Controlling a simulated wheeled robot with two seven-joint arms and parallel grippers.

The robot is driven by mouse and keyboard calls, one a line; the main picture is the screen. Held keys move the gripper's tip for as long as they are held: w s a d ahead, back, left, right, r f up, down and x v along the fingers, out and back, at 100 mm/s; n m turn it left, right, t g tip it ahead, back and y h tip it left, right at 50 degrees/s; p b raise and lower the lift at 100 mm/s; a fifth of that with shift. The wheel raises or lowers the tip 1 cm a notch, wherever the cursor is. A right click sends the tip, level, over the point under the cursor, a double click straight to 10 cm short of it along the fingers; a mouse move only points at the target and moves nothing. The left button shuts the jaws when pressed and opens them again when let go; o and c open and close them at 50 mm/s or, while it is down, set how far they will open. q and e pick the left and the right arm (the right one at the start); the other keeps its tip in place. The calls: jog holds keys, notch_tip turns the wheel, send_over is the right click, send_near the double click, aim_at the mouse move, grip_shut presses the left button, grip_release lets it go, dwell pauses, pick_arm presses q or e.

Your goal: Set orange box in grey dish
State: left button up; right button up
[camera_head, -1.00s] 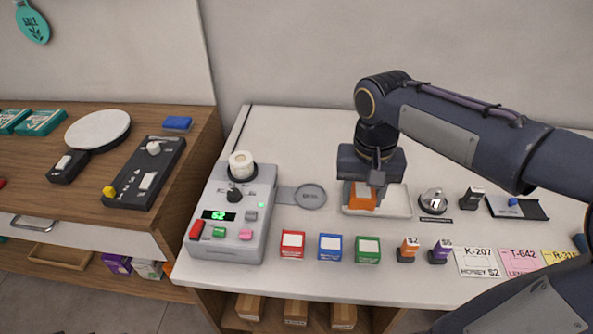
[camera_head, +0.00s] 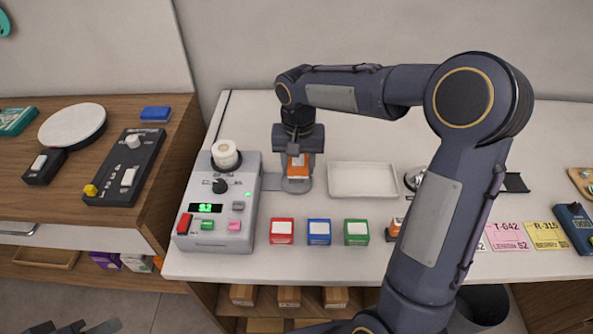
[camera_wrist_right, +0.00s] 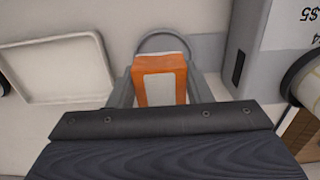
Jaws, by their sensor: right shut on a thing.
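The orange box (camera_head: 298,166), with a white label, is held in my right gripper (camera_head: 298,158), which is shut on it. It also shows between the fingers in the right wrist view (camera_wrist_right: 160,80). The round grey dish (camera_head: 299,186) sits on a flat arm beside the grey machine. The box is over the dish in the head view and covers part of it; whether they touch I cannot tell. In the right wrist view the dish's rim (camera_wrist_right: 168,38) curves behind the box. Dark parts at the bottom left edge may be my left gripper (camera_head: 75,327); its state is unclear.
The grey machine (camera_head: 217,205) with a lit display stands left of the dish. An empty white tray (camera_head: 362,180) lies to the right. Red (camera_head: 282,231), blue (camera_head: 319,232) and green (camera_head: 356,232) boxes stand in front. My right arm hides part of the counter's right side.

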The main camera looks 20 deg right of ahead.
aim_at(297, 173)
jog(key=shift+w+f, duration=0.15)
jog(key=shift+f, duration=0.1)
jog(key=shift+a+f, duration=0.1)
jog(key=shift+f, duration=1.5)
